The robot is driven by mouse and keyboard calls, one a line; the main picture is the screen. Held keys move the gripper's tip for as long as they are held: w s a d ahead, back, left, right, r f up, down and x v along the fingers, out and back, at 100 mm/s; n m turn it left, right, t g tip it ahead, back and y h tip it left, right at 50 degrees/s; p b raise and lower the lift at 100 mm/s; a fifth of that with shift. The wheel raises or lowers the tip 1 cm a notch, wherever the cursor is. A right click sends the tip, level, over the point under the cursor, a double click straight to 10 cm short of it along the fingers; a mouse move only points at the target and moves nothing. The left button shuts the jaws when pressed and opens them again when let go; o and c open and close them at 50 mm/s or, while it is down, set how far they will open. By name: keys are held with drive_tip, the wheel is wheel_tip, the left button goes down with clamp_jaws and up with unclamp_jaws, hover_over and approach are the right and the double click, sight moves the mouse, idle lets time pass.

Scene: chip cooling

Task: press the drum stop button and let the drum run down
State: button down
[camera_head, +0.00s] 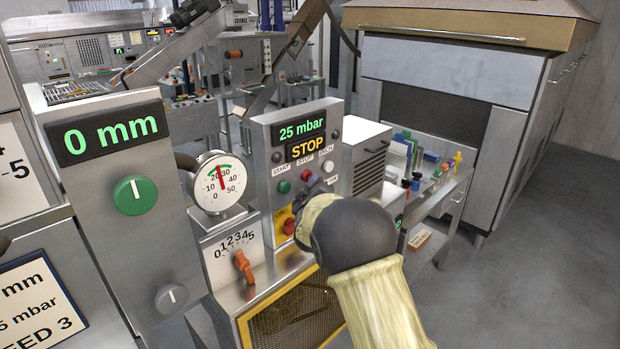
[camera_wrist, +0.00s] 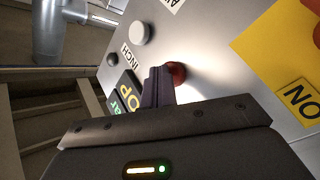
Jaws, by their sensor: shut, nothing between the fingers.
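The grey control panel (camera_head: 265,150) shows "25 mbar" and, on a lower display (camera_head: 306,148), "STOP" in yellow. Below sit the green start button (camera_head: 284,187), the red stop button (camera_head: 307,176) and the white inch button (camera_head: 328,166). My gripper (camera_head: 316,186) is shut and empty, its fingertips at the panel just by the stop button. In the wrist view the fingers (camera_wrist: 160,86) partly cover the red stop button (camera_wrist: 177,73); I cannot tell whether they touch it. The inch button (camera_wrist: 140,34) is clear of them. I cannot make out the drum.
A red button (camera_head: 289,227) on a yellow plate sits lower on the panel. Left are a pressure gauge (camera_head: 219,184), an orange selector lever (camera_head: 244,266) and a "0 mm" display (camera_head: 108,134). A small bench (camera_head: 457,187) stands right. Open floor lies at lower right.

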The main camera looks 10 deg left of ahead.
idle(0.4)
drive_tip(key=shift+s+d+b, duration=0.55)
drive_tip(key=shift+d+b, duration=0.1)
drive_tip(key=shift+d, duration=0.05)
drive_tip(key=s+d+b, duration=0.1)
drive_tip(key=d, duration=0.1)
drive_tip(key=s+d+b, duration=0.2)
idle(0.4)
idle(0.5)
